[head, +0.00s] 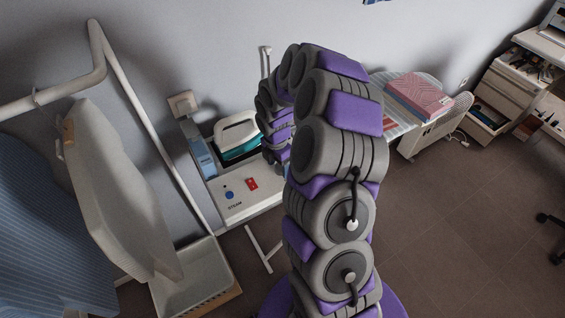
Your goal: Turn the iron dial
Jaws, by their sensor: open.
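A white steam station (252,205) with the word STEAM on its panel stands at the centre left. The panel has a blue round knob (229,195) and a red switch (252,184). I cannot tell whether the blue knob is the iron's dial, and part of the panel's right side is hidden by my arm. A white and teal iron (238,136) rests at the back of the station. My arm rises in front and bends down towards the station's right side. My gripper is hidden behind my own arm links.
A light padded board (120,185) and a white metal frame (125,90) stand at left, beside blue striped cloth (45,230). A pale bin (195,280) is below. A pink box (417,97) lies at right, near drawers (507,85). The right floor is mostly clear.

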